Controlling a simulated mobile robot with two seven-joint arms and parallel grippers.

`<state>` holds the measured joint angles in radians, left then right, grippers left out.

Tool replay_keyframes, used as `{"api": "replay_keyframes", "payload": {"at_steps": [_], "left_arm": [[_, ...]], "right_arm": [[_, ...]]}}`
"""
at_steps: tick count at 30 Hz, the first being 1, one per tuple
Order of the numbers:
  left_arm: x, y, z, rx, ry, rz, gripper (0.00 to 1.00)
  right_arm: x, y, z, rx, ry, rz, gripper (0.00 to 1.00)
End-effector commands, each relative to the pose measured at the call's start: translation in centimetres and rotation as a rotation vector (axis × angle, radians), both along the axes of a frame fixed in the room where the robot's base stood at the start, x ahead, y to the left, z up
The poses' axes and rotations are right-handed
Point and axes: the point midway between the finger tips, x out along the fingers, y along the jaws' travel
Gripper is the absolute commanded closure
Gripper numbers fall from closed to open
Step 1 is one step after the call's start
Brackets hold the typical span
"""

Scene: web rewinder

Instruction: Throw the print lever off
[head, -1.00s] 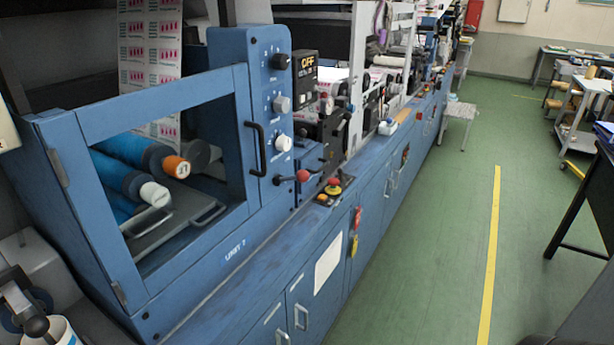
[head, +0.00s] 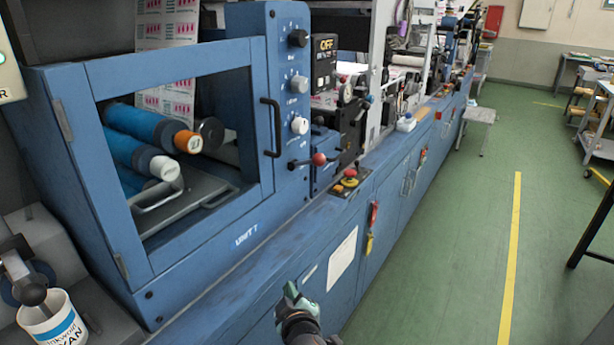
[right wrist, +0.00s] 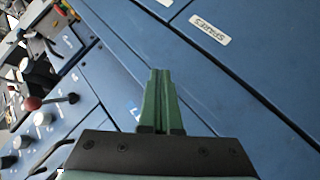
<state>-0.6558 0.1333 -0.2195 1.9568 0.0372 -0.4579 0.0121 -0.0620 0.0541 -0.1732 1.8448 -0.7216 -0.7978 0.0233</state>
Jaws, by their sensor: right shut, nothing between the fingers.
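A lever with a red ball knob (head: 318,158) sticks out from the blue control panel (head: 287,100), below a column of knobs; I take it to be the print lever. It also shows at the left of the right wrist view (right wrist: 33,103). My right gripper (head: 290,288) is at the bottom of the head view, low in front of the machine's blue side and well short of the lever. Its green fingers (right wrist: 158,75) are shut together with nothing between them. My left gripper is not in view.
A red mushroom button on a yellow base (head: 350,179) sits on the ledge near the lever. A black door handle (head: 271,128) stands out beside the panel. A small display (head: 325,44) reads OFF. Green floor to the right (head: 450,250) is clear.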

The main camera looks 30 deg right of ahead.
Motion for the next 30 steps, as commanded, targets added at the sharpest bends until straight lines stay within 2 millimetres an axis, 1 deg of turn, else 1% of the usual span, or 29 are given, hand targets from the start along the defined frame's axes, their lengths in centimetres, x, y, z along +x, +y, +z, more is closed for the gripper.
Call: {"api": "replay_keyframes", "payload": {"at_steps": [1, 5, 6, 8, 9, 12, 15, 18, 21, 24, 30], "left_arm": [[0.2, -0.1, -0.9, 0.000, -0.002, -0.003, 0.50], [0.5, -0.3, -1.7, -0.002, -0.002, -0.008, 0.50], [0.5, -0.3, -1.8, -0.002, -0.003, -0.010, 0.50], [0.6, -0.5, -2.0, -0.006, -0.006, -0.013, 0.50], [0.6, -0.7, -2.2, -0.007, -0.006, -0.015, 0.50], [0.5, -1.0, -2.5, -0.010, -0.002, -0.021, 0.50], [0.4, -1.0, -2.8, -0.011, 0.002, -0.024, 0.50], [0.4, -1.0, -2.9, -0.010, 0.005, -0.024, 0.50], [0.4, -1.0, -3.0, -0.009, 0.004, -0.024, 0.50], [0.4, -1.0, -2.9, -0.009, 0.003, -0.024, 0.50], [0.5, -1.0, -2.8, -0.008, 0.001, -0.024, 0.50]], "right_arm": [[1.6, -0.8, 1.6, -0.050, -0.042, -0.037, 1.00], [4.2, -2.9, 6.7, -0.179, -0.133, -0.130, 1.00], [4.9, -3.3, 8.4, -0.219, -0.162, -0.158, 1.00], [5.9, -3.9, 11.0, -0.278, -0.209, -0.199, 1.00], [6.4, -4.3, 12.8, -0.317, -0.241, -0.225, 1.00], [7.6, -4.7, 17.0, -0.408, -0.311, -0.277, 1.00], [8.2, -4.8, 20.3, -0.479, -0.364, -0.313, 1.00], [8.5, -4.7, 22.4, -0.525, -0.397, -0.336, 1.00], [8.6, -4.7, 23.4, -0.548, -0.413, -0.347, 1.00], [8.6, -4.7, 23.7, -0.555, -0.417, -0.350, 1.00], [8.6, -4.7, 23.6, -0.554, -0.416, -0.349, 1.00]]}}
